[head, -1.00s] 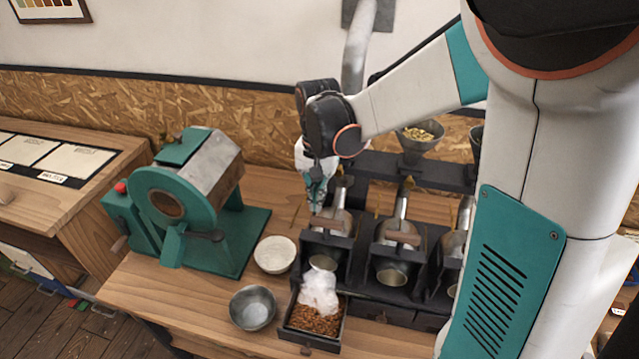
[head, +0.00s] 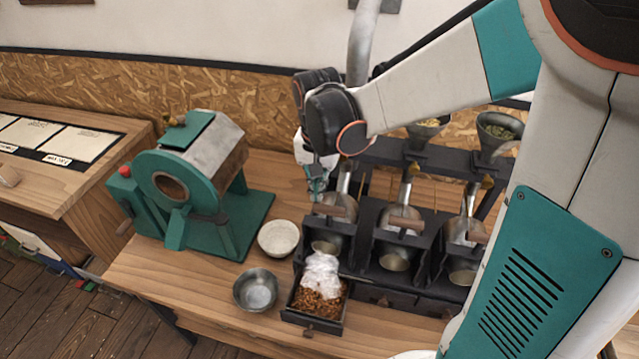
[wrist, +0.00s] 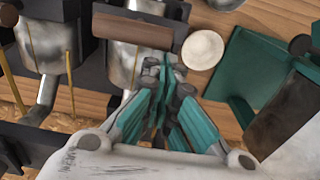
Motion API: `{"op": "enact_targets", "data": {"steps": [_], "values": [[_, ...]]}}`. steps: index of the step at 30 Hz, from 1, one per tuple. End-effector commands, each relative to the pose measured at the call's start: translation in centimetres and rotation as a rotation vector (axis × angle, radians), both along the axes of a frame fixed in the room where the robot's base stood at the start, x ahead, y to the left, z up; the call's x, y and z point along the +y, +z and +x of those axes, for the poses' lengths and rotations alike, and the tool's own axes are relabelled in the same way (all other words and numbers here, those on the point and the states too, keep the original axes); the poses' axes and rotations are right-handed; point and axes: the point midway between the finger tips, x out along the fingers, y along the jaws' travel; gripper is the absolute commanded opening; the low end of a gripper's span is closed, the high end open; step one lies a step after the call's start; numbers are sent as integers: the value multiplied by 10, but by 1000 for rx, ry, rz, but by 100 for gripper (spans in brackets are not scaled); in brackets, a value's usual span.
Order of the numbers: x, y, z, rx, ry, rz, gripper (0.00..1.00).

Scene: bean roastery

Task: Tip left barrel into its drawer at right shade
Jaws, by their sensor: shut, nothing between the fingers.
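The left barrel (head: 327,243) is a metal drum with a wooden handle bar (head: 333,211), set in the left bay of the dark rack. Its open mouth faces the front, above its pulled-out drawer (head: 346,318). Brown beans (head: 316,304) lie in the drawer, and a whitish puff (head: 321,272) hides its back part. My gripper (head: 317,197) is shut and empty, beside the left end of the handle bar. In the wrist view, its closed fingertips (wrist: 166,66) are close to the barrel (wrist: 138,62) and bar (wrist: 132,31); I cannot tell whether they touch.
Two similar barrels (head: 398,243) (head: 464,257) stand to the right, with hoppers (head: 497,132) behind. A white bowl (head: 279,238) and a metal bowl (head: 255,290) stand left of the drawer. A green roaster (head: 190,195) stands further left. Pale cards (head: 80,144) lie on the left counter.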

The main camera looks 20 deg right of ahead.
Motion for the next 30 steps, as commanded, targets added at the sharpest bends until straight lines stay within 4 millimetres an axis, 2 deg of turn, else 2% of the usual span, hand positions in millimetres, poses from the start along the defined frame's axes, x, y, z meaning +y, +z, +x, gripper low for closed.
{"op": "enact_targets", "data": {"steps": [8,14,30], "values": [[17,4,-23,-86,6,-62,0],[36,3,-50,-200,10,-145,0],[81,-19,-111,-485,10,-348,0]]}}
